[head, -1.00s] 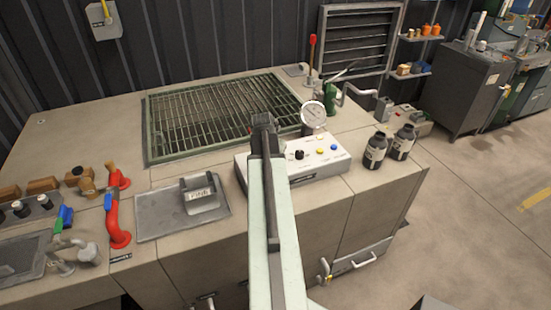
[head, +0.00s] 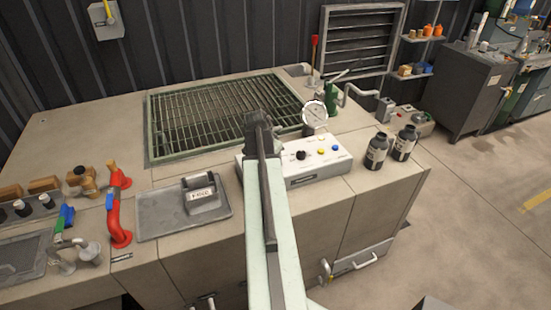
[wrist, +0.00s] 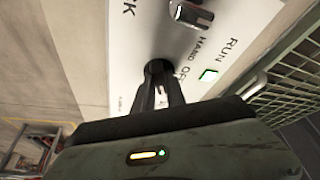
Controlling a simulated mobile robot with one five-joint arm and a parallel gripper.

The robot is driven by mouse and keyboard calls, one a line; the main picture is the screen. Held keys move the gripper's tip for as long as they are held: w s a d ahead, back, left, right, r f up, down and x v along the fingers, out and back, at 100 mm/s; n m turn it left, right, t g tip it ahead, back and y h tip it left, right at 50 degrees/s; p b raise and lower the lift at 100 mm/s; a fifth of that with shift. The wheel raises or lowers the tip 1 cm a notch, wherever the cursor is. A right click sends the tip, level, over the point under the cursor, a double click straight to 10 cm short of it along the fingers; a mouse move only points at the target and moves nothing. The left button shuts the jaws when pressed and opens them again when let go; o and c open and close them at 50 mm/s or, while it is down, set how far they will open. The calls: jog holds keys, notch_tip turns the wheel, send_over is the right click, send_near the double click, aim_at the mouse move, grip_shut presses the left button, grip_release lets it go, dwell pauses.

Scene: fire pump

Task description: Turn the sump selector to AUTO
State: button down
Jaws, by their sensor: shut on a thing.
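The white control box (head: 315,172) sits on the bench with knobs and buttons on top. Its panel fills the upper part of the wrist view (wrist: 140,20), with HAND, OFF and RUN lettering. My gripper (wrist: 160,92) is shut on a dark knob, which I take as the sump selector (wrist: 157,67), beside the OFF label. The fingers hide much of the knob, so its exact pointing is unclear. In the head view, my arm hides the box's left part and the fingertips.
A second black knob (wrist: 190,14) stands near the held one. A grating (head: 215,115) lies behind.

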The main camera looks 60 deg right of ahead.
jog(key=shift+s, duration=0.2)
jog(key=c, duration=1.4)
grip_release()
jog(key=shift+d+f, duration=0.1)
jog(key=shift+d, duration=0.05)
jog(key=shift+o, duration=0.2)
jog(key=shift+w, duration=0.1)
jog(key=p+v, duration=0.7)
jog(key=v, duration=0.1)
jog(key=shift+w, duration=0.1)
